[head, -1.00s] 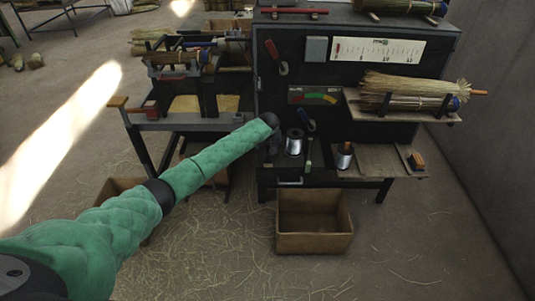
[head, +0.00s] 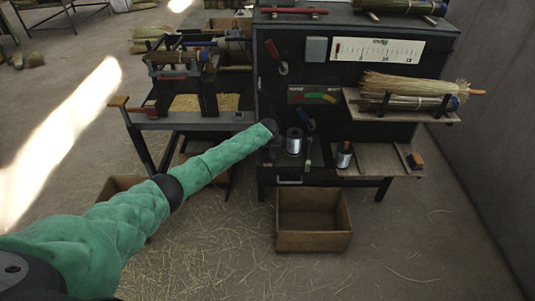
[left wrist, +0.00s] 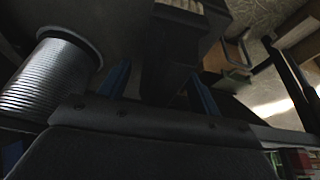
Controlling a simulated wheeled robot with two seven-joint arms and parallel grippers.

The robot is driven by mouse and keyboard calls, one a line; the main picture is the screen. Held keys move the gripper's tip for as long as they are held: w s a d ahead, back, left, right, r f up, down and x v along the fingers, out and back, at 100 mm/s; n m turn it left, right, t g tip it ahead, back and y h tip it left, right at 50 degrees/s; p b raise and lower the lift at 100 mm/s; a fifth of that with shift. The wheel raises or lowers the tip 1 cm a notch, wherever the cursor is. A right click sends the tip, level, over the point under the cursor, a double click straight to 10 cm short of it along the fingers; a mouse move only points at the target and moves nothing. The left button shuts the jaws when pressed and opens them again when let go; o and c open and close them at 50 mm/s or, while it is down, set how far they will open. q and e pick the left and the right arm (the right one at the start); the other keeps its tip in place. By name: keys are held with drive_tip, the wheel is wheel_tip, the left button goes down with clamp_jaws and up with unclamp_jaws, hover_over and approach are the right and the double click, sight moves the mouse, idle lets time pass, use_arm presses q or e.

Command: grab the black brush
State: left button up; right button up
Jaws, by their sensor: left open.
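In the left wrist view, a dark block with a pale ribbed end, seemingly the black brush (left wrist: 172,55), lies ahead between the two blue fingers of my left gripper (left wrist: 158,85). The fingers are apart, and I cannot tell whether they touch it. In the head view, my left arm reaches to the dark bench beside the wire spool (head: 294,142), and its gripper is mostly hidden behind the wrist. A small narrow tool (head: 308,152) stands right of that spool; I cannot tell if it is the brush. My right gripper is not in view.
The metal spool (left wrist: 48,80) is close on the left in the wrist view. A second spool (head: 344,155) and an orange-and-dark block (head: 416,161) sit on the right shelf. An open cardboard box (head: 313,241) stands on the floor below. Straw brooms (head: 410,87) rest on a rack.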

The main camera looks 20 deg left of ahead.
use_arm(q)
drive_tip(key=shift+f, duration=0.2)
idle(0.3)
drive_tip(key=c, duration=1.1)
